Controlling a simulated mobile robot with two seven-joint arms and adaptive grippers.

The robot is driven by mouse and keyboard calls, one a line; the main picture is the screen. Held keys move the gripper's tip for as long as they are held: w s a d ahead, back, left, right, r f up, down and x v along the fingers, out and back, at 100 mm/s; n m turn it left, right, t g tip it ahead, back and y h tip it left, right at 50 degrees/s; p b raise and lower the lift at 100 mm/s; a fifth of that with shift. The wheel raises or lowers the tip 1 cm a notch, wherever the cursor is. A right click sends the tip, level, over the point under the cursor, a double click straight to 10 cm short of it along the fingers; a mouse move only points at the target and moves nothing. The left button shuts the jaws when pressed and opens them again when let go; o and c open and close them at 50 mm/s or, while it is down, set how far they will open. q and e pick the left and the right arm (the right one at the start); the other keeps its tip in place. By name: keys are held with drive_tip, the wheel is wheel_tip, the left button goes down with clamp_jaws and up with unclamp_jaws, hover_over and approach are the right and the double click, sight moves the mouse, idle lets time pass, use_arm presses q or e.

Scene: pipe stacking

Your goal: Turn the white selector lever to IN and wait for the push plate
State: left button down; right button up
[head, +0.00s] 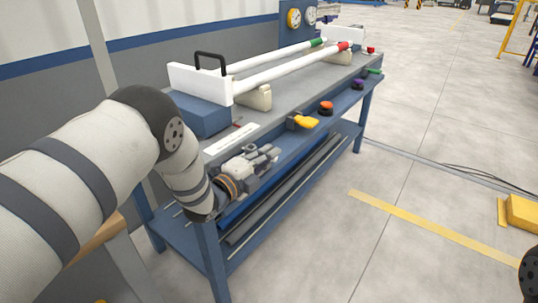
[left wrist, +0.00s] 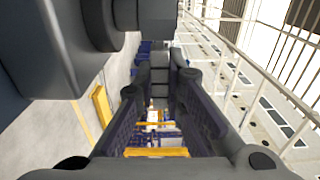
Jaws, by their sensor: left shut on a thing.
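My left gripper (head: 268,157) is at the front rail of the workbench (head: 290,95), near its left end. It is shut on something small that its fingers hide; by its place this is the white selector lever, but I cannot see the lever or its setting. The left wrist view shows the two dark fingers (left wrist: 165,112) with the lever not distinguishable between them. A white upright plate (head: 201,83) with a black handle, perhaps the push plate, stands at the left ends of two white pipes. My right gripper is out of view.
The pipes, one red-ended (head: 295,72) and one green-ended, lie on cream supports (head: 254,98). A blue block (head: 201,114) is beside the plate. A yellow lever (head: 304,121), an orange knob (head: 326,107) and a purple knob (head: 358,83) line the front rail. Open floor lies right.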

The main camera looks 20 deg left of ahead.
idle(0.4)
use_arm(q)
drive_tip(key=c, duration=1.7)
unclamp_jaws()
drive_tip(key=shift+o, duration=0.2)
drive_tip(key=v, duration=1.2)
